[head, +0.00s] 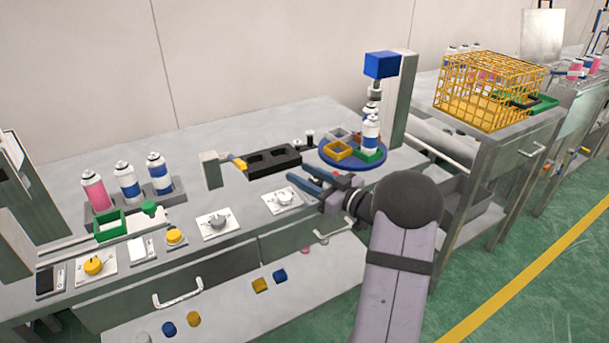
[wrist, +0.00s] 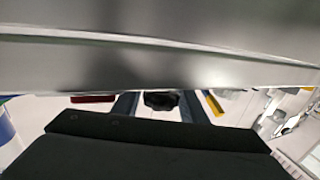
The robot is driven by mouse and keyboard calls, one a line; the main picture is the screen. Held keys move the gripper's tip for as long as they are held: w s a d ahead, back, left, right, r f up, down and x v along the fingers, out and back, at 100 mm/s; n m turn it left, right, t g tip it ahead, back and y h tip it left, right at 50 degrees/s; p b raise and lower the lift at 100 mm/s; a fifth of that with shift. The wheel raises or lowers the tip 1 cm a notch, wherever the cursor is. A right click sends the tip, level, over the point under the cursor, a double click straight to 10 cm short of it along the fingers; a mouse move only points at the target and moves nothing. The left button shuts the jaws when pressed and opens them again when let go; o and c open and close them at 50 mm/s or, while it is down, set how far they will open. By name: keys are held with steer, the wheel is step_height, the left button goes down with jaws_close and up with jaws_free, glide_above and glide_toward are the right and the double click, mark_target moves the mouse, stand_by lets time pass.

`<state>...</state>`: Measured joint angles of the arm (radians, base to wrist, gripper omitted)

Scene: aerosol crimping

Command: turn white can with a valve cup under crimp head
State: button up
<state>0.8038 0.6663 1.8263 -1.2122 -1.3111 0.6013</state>
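In the head view a round blue turntable (head: 330,160) carries grey, yellow and green square nests. A white can with a blue band (head: 370,139) stands upright at the green nest (head: 372,157). Another can (head: 369,109) shows partly behind it, below the crimp head, a blue block (head: 381,65) with a grey stem beside a grey post. Valve cups are too small to make out. My gripper (head: 292,174) is open and empty, in front and left of the turntable, apart from it. Its spread fingers show in the wrist view (wrist: 158,103).
A black block with recesses (head: 272,162) lies left of the turntable. One pink and two white-blue cans (head: 129,182) stand at left. A yellow wire basket (head: 488,91) stands on the right bench.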

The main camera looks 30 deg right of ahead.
mark_target(322, 184)
steer(key=shift+s, duration=0.1)
steer(key=shift+v, duration=3.6)
steer(key=shift+r, duration=0.2)
steer(key=w+a+r+t+p, duration=0.1)
steer(key=a+r+t+p, duration=0.15)
steer(key=a+r, duration=0.45)
steer(key=d+f+m+h, duration=0.1)
steer(key=f+h, duration=0.1)
steer(key=d+f+m+g+h+b, duration=0.1)
steer(key=d+f+m+h, duration=0.1)
steer(key=f, duration=0.1)
steer(key=s+d+f+m+h+b, duration=0.1)
steer(key=d+f+h, duration=0.1)
steer(key=f, duration=0.1)
steer(key=shift+d+m+h, duration=0.15)
steer(key=shift+m+h, duration=0.15)
steer(key=shift+h, duration=0.1)
steer(key=shift+s+d+f+g, duration=0.1)
steer(key=shift+s+f+g, duration=0.1)
steer(key=shift+f+g, duration=0.2)
steer(key=shift+w+d+r, duration=0.1)
steer(key=shift+w+d, duration=0.05)
steer(key=shift+w, duration=1.75)
steer(key=shift+w+d, duration=0.2)
steer(key=shift+w, duration=1.7)
